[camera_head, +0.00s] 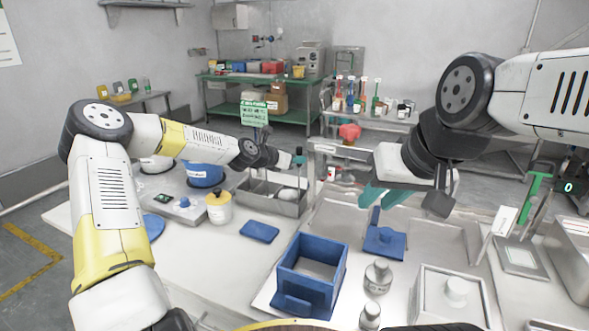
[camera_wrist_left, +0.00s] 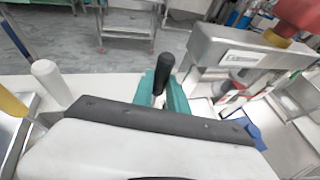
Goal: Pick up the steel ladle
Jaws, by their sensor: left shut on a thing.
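My left gripper (camera_head: 297,160) is above the steel tray (camera_head: 262,203) near the middle of the head view. In the left wrist view, its teal fingers (camera_wrist_left: 163,92) are shut on an upright black handle (camera_wrist_left: 164,72). The handle fits the steel ladle, but its lower part and any bowl are hidden behind my wrist. A rounded pale thing (camera_head: 288,195) lies in the tray below the gripper; I cannot tell whether it is the ladle's bowl. My right gripper (camera_head: 382,197) hangs over the table to the right, and its finger gap is unclear.
A blue pot (camera_head: 202,173) and a yellow-lidded jar (camera_head: 219,208) stand left of the tray. A blue open box (camera_head: 327,280) stands in front, with a grey weight-like object (camera_head: 378,277) to its right. Bare white table shows at front left.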

